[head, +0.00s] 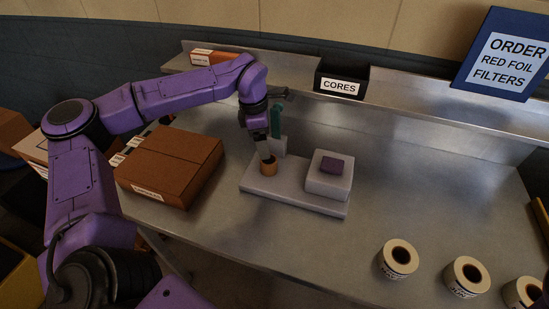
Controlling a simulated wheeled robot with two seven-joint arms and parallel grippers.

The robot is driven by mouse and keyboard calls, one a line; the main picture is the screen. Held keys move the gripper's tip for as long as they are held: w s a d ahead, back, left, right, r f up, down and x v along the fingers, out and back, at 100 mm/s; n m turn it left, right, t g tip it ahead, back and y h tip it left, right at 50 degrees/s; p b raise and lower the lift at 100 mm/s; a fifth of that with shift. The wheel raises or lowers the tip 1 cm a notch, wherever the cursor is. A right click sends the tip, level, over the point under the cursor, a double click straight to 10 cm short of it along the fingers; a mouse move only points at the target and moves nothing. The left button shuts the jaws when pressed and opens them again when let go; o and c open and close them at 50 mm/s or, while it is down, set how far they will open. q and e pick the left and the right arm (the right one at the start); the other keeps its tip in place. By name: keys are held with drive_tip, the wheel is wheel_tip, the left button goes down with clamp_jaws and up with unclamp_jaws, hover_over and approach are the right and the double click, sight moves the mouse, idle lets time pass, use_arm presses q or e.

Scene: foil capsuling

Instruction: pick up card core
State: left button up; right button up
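A small brown card core (268,168) stands upright on the left part of a light grey fixture plate (284,193). The core seems to rest on the plate. My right gripper is not in view.
A brown carton (172,165) lies left. A black CORES bin (340,82) stands behind. Several label rolls (398,258) sit front right. An order sign (503,55) reads red foil filters.

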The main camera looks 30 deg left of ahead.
sight(269, 162)
use_arm(q)
drive_tip(key=f+p, duration=0.1)
drive_tip(key=f, duration=0.5)
drive_tip(key=d+f+p, duration=0.1)
drive_tip(key=f, duration=0.1)
drive_tip(key=shift+w+f+p, duration=0.3)
drive_tip(key=shift+f+p, duration=0.05)
drive_tip(key=shift+f, duration=0.2)
drive_tip(key=c, duration=1)
